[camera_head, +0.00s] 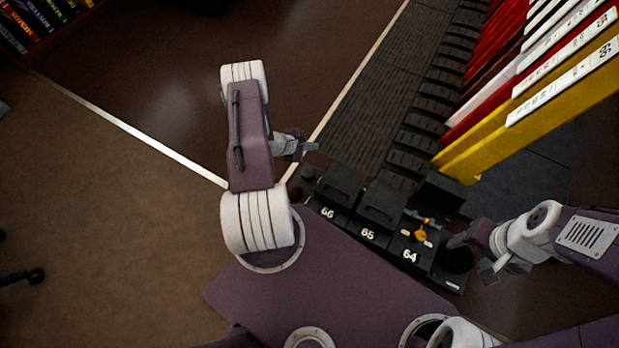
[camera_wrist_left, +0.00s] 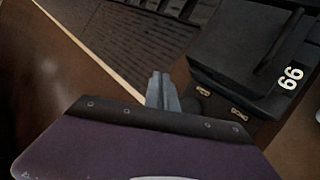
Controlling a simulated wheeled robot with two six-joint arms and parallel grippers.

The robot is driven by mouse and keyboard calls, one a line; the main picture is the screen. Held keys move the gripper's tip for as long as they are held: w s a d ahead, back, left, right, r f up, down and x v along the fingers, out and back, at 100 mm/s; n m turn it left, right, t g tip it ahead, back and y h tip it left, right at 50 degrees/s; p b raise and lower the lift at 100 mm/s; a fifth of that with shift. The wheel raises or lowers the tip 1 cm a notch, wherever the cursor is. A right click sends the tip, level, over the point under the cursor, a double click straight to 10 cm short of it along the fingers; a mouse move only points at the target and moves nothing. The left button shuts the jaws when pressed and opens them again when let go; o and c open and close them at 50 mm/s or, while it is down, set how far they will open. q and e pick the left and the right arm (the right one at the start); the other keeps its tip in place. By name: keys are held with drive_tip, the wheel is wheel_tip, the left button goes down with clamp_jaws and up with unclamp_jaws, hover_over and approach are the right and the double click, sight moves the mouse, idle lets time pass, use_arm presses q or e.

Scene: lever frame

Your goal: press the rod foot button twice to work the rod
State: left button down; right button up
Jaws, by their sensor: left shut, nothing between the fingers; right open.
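A small dark round knob (camera_head: 308,172) sits at the left end of the frame's black front units, beside the unit marked 66 (camera_head: 340,186); I cannot tell for certain that it is the rod foot button. My left gripper (camera_head: 311,147) is shut and empty, just above and behind the knob in the head view. In the left wrist view the shut fingers (camera_wrist_left: 158,82) point away, left of the black unit 66 (camera_wrist_left: 240,50). A gap to the knob cannot be judged. My right gripper (camera_head: 474,254) is open and empty at the right, close to a black round part (camera_head: 457,259).
Units marked 65 (camera_head: 367,208) and 64 (camera_head: 410,255) continue right; 64 has a small orange catch (camera_head: 421,235). Red, white and yellow levers (camera_head: 545,100) rise at the upper right. A black ribbed floor (camera_head: 375,115) lies behind.

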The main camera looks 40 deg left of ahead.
use_arm(q)
drive_tip(key=shift+n, duration=0.5)
drive_tip(key=f, duration=0.1)
drive_tip(key=s+a+f+b, duration=0.1)
drive_tip(key=f, duration=0.1)
drive_tip(key=s+f+b, duration=0.1)
drive_tip(key=f, duration=0.1)
drive_tip(key=shift+s+a, duration=0.15)
drive_tip(key=shift+s, duration=0.05)
use_arm(e)
wheel_tip(320, 180, down, 4)
drive_tip(key=shift+r, duration=0.25)
use_arm(q)
drive_tip(key=b, duration=0.8)
hover_over(306, 173)
wheel_tip(306, 173, down, 8)
drive_tip(key=shift+f, duration=0.4)
use_arm(e)
wheel_tip(306, 173, down, 8)
use_arm(q)
drive_tip(key=shift+f+b, duration=0.35)
drive_tip(key=shift+f, duration=0.1)
use_arm(e)
drive_tip(key=shift+f, duration=0.3)
